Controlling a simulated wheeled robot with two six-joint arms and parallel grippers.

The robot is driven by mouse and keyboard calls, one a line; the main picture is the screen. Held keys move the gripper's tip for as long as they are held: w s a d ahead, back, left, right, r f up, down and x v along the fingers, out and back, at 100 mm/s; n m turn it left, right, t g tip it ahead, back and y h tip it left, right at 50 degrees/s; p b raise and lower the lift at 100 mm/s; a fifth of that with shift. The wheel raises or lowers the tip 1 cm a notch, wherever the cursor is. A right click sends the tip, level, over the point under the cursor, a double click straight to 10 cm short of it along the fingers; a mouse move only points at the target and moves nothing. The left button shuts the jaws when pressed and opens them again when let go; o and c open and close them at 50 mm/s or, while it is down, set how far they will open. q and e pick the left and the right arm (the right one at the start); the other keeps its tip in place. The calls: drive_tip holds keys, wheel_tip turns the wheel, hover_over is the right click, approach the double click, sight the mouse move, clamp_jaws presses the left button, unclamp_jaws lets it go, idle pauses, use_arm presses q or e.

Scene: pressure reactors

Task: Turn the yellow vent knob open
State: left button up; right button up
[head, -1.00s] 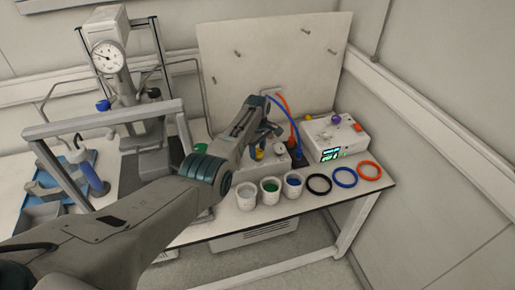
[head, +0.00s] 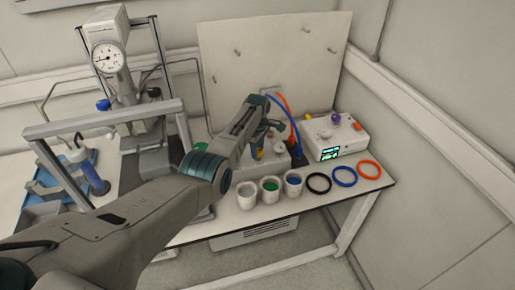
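A small yellow part (head: 260,154), which may be the vent knob, shows on the low white box (head: 275,163) at the middle of the bench. My gripper partly hides it. Another small yellow-orange knob (head: 308,117) stands on the white box with a lit display (head: 331,152) to the right. My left gripper (head: 270,131) reaches in over the low box, its fingers pointing down close to the yellow part. I cannot tell whether they touch it or how far they are apart. My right gripper is out of view.
White cups with grey, green (head: 269,188) and blue contents stand along the front edge. Black (head: 319,183), blue (head: 345,177) and orange (head: 369,170) rings lie to their right. Blue and orange hoses (head: 293,118) rise behind the gripper. A reactor stand with a gauge (head: 109,58) is left.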

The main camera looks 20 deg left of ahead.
use_arm(q)
drive_tip(key=o, duration=0.4)
drive_tip(key=shift+r, duration=0.1)
drive_tip(key=shift+o, duration=0.2)
wheel_tip(320, 180, up, 11)
drive_tip(key=b, duration=0.2)
drive_tip(key=shift+f, duration=0.25)
